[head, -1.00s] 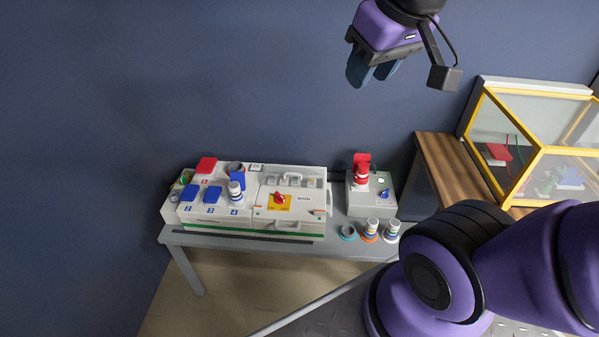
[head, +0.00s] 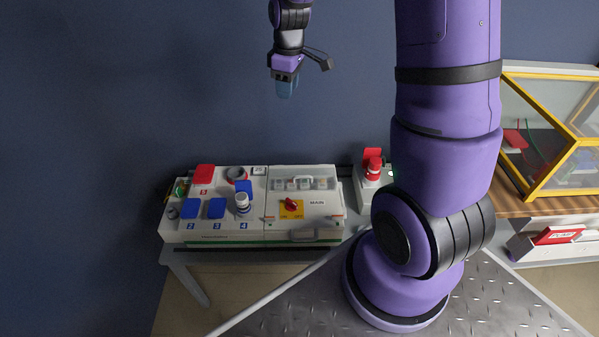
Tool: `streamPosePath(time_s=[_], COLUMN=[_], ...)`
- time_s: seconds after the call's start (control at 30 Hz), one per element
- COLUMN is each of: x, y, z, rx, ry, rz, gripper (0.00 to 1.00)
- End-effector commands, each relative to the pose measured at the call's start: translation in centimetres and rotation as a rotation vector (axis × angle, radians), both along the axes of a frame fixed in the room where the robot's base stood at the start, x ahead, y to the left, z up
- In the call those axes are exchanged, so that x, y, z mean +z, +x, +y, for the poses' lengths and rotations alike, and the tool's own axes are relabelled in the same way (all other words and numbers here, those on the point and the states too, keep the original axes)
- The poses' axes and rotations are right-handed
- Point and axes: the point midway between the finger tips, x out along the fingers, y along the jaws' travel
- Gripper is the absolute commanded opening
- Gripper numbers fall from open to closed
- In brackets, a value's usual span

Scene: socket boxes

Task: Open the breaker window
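The breaker window (head: 320,183) is a clear cover with a small handle at the top of the white main box (head: 273,225). It looks closed, with several breakers behind it. Below it is a red rotary switch on a yellow plate (head: 291,208). My gripper (head: 285,88) hangs in the air above and behind the box, against the blue wall, pointing down. It touches nothing.
The box's left part has blue socket covers (head: 217,208), a red cover (head: 203,174) and a white-and-blue plug (head: 242,203). A grey box with a red plug (head: 372,166) stands to the right, partly hidden by my arm. A yellow-framed case (head: 548,130) stands far right.

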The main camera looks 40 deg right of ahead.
Motion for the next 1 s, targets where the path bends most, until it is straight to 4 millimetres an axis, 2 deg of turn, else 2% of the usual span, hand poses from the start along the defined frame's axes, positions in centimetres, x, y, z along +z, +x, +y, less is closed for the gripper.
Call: streamPosePath(time_s=[0.03,0.2,0.4,0.5,0.63,1.0], x=[-2.2,-8.7,-16.6,-19.8,-22.6,-26.5], y=[0.7,2.4,3.1,3.0,2.8,2.2], z=[-0.6,-2.4,-4.2,-4.9,-5.4,-5.3], rx=[0.024,0.121,0.231,0.273,0.311,0.334], ry=[0.006,0.026,0.057,0.072,0.086,0.095], rz=[0.025,0.079,0.138,0.157,0.174,0.183], gripper=[0.38,0.38,0.38,0.38,0.38,0.38])
